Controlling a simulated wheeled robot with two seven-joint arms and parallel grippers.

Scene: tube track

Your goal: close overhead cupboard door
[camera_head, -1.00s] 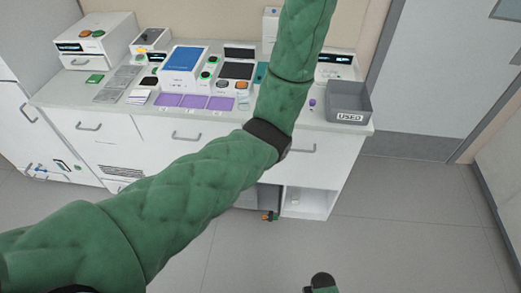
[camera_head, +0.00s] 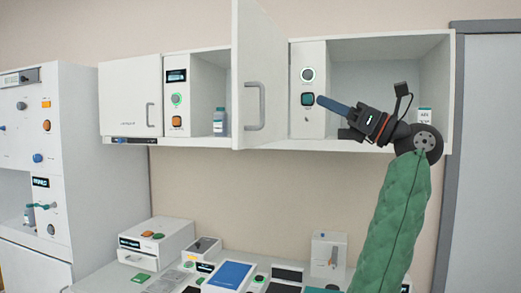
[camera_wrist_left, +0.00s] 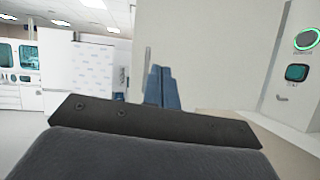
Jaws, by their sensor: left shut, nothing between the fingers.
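The overhead cupboard door (camera_head: 275,75) stands open, swung out toward me, with its grey handle (camera_head: 254,106) on the face turned right. In the left wrist view the door (camera_wrist_left: 215,50) is a broad white panel ahead of the fingers. My left gripper (camera_head: 325,102) comes from the right and points left toward the door, apart from it in the head view. Its blue fingers are shut and empty; they also show in the left wrist view (camera_wrist_left: 160,88). My right gripper is not in view.
A panel with a green-ringed button (camera_head: 308,74) is behind the left gripper. An open shelf bay (camera_head: 385,65) lies right of it. Left of the door are a bottle (camera_head: 219,122) and a closed door (camera_head: 130,95). The counter below holds several devices, including a blue-topped one (camera_head: 230,274).

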